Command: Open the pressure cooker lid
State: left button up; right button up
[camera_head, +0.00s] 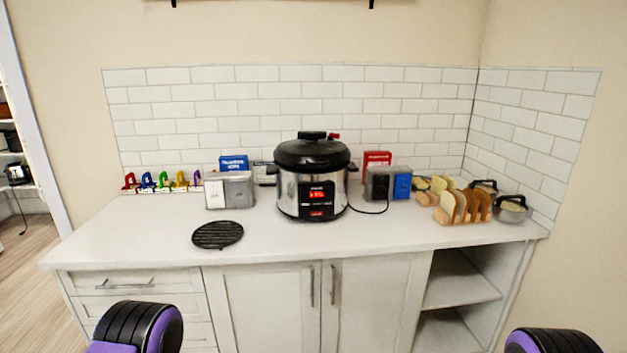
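The pressure cooker (312,190) stands upright on the white counter, near its middle. It has a steel body, black side handles and a lit red display on its front. Its black lid (311,153) sits on top and looks closed, with a black knob and a small red part at the knob's right. Neither gripper shows; only black and purple parts of my arms appear at the bottom left and bottom right, well short of the cooker.
A black round trivet (217,235) lies front left of the cooker. Grey canisters (229,190) and boxes stand close on both sides. A bread rack (463,206) and glass-lidded pots (511,208) are at the right. The counter (330,240) is clear in front of the cooker.

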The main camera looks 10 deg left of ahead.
aim_at(297, 153)
jog(key=z, duration=0.1)
jog(key=k, duration=0.45)
jog(key=u, duration=0.85)
jog(key=i, duration=1.4)
jog(key=z, duration=0.9)
